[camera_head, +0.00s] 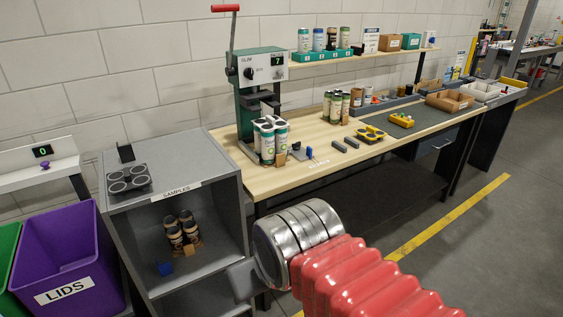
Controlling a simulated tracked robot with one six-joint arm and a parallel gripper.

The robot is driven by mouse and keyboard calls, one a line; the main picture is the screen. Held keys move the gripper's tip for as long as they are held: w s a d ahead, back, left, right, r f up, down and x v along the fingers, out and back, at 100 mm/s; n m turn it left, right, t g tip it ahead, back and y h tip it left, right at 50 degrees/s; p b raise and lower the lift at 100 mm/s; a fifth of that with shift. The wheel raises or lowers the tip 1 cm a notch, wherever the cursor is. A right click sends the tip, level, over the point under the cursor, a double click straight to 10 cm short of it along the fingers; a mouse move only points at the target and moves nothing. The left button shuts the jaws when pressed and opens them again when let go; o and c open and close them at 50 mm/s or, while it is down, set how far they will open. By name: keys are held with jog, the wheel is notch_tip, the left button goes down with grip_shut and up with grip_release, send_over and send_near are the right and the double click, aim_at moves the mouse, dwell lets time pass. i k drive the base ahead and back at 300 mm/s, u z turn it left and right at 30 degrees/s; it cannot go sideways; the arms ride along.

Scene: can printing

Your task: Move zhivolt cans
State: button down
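Several white-and-green cans (268,145) stand upright in a group on the wooden bench in front of the press. A second group of green-and-white cans (331,108) stands further along the bench. Several dark cans with pale bands (181,234) stand inside the grey cabinet's open compartment. The small print is unreadable, so I cannot tell which cans are zhivolt. My red-sleeved arm reaches in from the lower right. A grey part of my gripper (243,281) shows beyond its silver wrist, in front of the cabinet, apart from all the cans. Its fingertips are mostly hidden.
A green lever press (262,66) stands on the wooden bench (262,184). The grey cabinet (201,163), marked SAMPLES, holds a dark four-ring holder (128,179) on top. A purple LIDS bin (65,250) stands at left. More cans stand in a green shelf tray (325,54). Open floor lies right.

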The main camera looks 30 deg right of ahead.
aim_at(271, 147)
jog(key=z, duration=0.05)
jog(key=i, duration=1)
jog(key=u, duration=0.05)
